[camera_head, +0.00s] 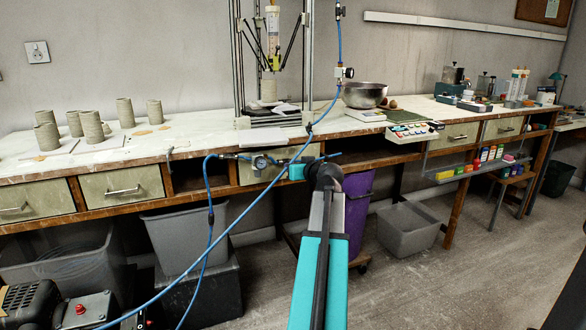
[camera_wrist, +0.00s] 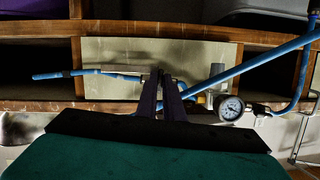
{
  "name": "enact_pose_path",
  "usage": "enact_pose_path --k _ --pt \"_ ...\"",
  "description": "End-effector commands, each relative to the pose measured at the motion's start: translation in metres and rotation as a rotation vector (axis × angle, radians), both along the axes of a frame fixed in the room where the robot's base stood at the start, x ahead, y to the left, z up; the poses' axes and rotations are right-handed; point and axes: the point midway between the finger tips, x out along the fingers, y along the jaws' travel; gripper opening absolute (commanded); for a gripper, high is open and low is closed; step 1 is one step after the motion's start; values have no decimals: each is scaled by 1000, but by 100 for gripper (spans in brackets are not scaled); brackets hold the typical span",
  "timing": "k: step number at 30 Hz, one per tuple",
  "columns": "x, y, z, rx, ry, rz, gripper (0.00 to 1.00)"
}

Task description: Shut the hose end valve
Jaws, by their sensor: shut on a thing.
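The hose end valve (camera_wrist: 118,76) is a thin grey and blue fitting in front of a pale drawer front in the wrist view. A blue tip (camera_wrist: 48,76) sticks out at its left end, and this tip also shows in the head view (camera_head: 331,156). My gripper (camera_wrist: 166,80) is at the valve, its dark narrow fingers close together and shut on part of it. The fingers hide the gripped part, and I cannot tell the lever's angle. In the head view my arm hides the fingertips.
A round gauge (camera_wrist: 231,108) sits beside my fingers on the air line. A blue hose (camera_head: 210,248) loops below the bench (camera_head: 215,175). Grey bins (camera_head: 187,240) and a purple bin (camera_head: 357,210) stand under it.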

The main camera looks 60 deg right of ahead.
Motion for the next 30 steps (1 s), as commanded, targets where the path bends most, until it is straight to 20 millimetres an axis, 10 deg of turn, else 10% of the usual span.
enact_pose_path --k 9,13,30 --pt "-2 -2 3 -3 -7 -6 0" --pt "-1 -2 3 -2 -5 -5 26" --pt "-9 5 4 -1 -3 -4 26"
